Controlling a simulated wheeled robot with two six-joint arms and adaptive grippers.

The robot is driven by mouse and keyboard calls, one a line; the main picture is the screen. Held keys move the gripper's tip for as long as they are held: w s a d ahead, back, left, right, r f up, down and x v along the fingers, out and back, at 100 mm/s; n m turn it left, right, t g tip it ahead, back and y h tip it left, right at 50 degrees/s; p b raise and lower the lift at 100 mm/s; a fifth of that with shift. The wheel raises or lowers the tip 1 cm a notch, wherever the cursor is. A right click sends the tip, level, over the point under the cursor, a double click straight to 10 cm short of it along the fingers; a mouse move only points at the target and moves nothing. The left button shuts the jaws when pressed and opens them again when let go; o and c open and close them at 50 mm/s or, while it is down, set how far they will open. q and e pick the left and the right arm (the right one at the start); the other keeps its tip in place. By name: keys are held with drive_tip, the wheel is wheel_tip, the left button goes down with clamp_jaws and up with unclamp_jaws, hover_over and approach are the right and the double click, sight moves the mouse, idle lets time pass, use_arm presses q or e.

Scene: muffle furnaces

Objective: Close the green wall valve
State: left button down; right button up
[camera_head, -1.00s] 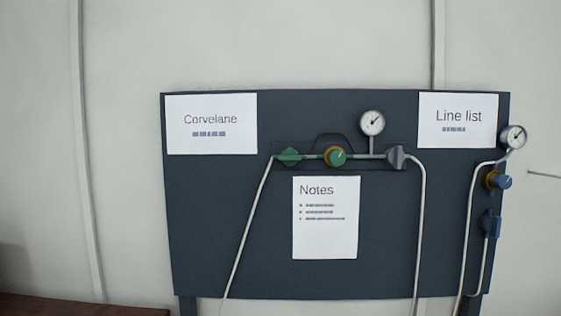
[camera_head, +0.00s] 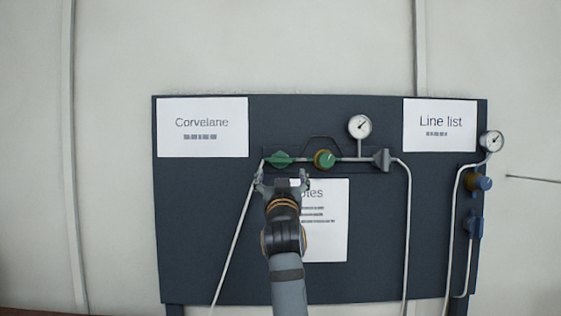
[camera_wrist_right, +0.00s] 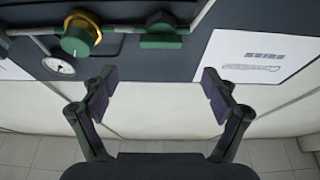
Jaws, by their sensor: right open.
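A green knob with a brass collar (camera_head: 325,159) sits on the wall panel's horizontal pipe. A flat green valve piece (camera_head: 279,158) sits left of it on the same pipe. Both also show upside down in the right wrist view, the knob (camera_wrist_right: 78,40) at upper left and the flat piece (camera_wrist_right: 162,36) at top centre. My right gripper (camera_head: 281,180) is open and empty, just below the flat green piece in the head view. Its spread fingers (camera_wrist_right: 160,84) touch nothing visible in the wrist view. My left gripper is not in view.
The dark panel (camera_head: 200,230) carries a gauge (camera_head: 360,126), a grey fitting (camera_head: 382,159) and paper signs. My right arm partly covers the Notes sheet (camera_head: 328,235). A second line with blue knobs (camera_head: 484,183) runs along the right edge.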

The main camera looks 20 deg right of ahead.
sight(281, 160)
drive_tip(key=p+x, duration=0.3)
drive_tip(key=x, duration=0.7)
drive_tip(key=shift+w+p, duration=0.3)
drive_tip(key=shift+p, duration=0.1)
drive_tip(key=shift+d+f, duration=0.1)
